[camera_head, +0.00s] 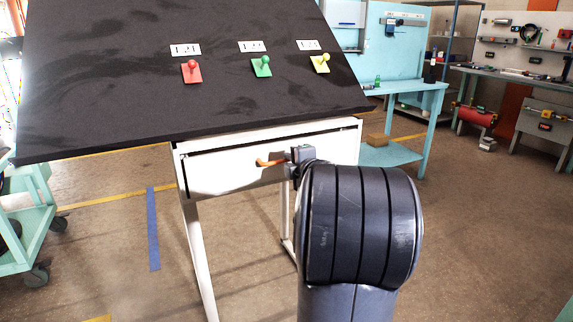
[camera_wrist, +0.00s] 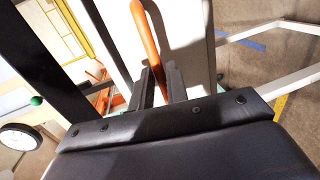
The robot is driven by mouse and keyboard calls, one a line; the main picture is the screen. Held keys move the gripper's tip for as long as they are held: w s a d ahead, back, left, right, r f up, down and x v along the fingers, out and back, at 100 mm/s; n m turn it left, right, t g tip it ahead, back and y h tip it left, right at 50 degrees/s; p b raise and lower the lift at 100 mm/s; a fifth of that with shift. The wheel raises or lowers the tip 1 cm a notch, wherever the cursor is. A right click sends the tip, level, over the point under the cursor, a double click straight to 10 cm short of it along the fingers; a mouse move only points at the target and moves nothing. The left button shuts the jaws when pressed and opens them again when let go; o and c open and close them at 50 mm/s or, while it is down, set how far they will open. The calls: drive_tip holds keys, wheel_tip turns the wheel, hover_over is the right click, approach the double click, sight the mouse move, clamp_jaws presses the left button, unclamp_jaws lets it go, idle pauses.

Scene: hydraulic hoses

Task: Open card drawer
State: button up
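The card drawer (camera_head: 225,172) is a white-fronted drawer under the dark sloping tabletop. Its front sits in the white frame, with a thin dark gap along the top edge. Its orange handle (camera_head: 270,162) sticks out from the front; in the wrist view the handle (camera_wrist: 146,35) is a curved orange bar. My gripper (camera_head: 297,160) is at the right end of the handle. In the wrist view the handle runs down between the two dark fingers of my gripper (camera_wrist: 161,78). Whether both fingers press on it cannot be told. My arm hides the drawer's right part.
The dark tabletop (camera_head: 120,90) overhangs the drawer and carries red (camera_head: 192,71), green (camera_head: 261,67) and yellow (camera_head: 320,63) tags with number cards. A turquoise cart (camera_head: 25,215) stands at the left. The floor before the drawer is clear. Turquoise workbenches (camera_head: 410,85) stand behind.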

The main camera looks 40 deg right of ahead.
drive_tip(key=shift+x, duration=1.05)
clamp_jaws()
